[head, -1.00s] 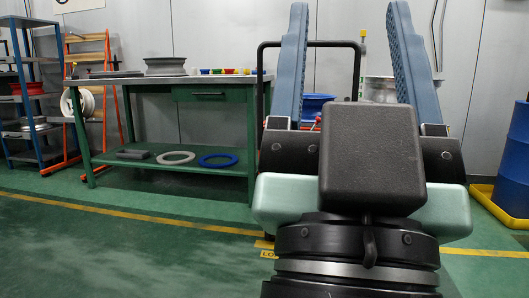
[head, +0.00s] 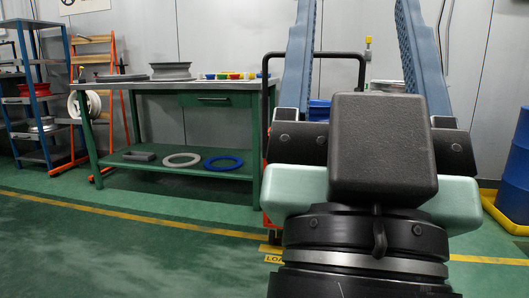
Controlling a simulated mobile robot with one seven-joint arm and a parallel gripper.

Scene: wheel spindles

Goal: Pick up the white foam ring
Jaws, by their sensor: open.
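A pale grey-white ring (head: 182,166) lies flat on the lower green shelf of the workbench. It lies between a dark grey block (head: 139,156) on its left and a blue ring (head: 223,168) on its right. My gripper (head: 355,12) is in the right half of the head view, seen from behind, much nearer the camera than the shelf. Its two blue ribbed fingers stand wide apart, with their tips cut off by the top edge. Nothing shows between them except the wall and background items. The ring is in full view, well apart from my gripper.
The green workbench (head: 220,99) carries a grey wheel rim (head: 171,71) and several small coloured items. A black-handled cart (head: 266,90) stands right of it, partly hidden by my gripper. Shelving stands far left, a blue drum (head: 517,165) far right. The floor before the bench is clear.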

